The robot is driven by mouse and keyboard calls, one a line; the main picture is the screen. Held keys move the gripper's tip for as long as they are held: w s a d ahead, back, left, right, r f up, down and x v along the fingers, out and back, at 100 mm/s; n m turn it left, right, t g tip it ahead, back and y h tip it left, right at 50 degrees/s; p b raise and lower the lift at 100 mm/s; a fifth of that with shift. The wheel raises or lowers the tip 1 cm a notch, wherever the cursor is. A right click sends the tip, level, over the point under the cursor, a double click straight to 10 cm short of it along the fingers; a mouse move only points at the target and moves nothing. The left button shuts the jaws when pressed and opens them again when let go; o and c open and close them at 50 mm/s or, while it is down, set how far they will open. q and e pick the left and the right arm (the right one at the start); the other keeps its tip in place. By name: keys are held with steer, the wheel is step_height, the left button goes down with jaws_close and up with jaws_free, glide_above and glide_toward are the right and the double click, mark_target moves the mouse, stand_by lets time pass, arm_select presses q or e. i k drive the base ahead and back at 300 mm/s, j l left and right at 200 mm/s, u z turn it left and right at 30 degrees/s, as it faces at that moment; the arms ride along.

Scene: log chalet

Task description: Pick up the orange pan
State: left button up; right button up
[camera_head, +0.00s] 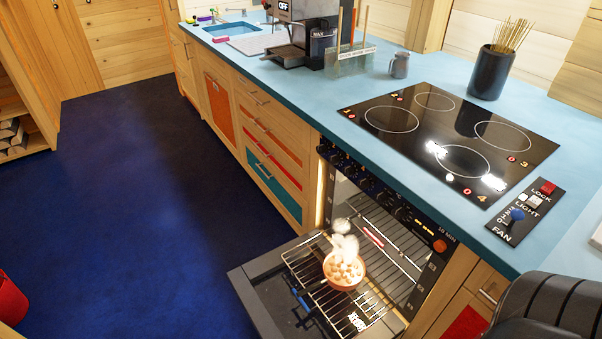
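The orange pan (330,271) sits on a wire rack (304,267) pulled out over the open oven door (262,298). It holds several small pale, round pieces, and whitish puffs like steam rise above it. A thin dark blue piece beside its lower left may be its handle, but I cannot tell for sure. Neither of my grippers is in view. A dark ribbed part at the bottom right corner looks like a link of my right arm, well right of the pan.
The blue counter (440,185) runs above the oven, with a black cooktop (450,140) and a switch panel (524,211). A coffee machine (303,28) and a black stick holder (491,72) stand farther back. The dark blue floor (150,220) left of the oven is clear.

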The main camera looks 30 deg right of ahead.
mark_target(344, 270)
steer(key=z, duration=1.1)
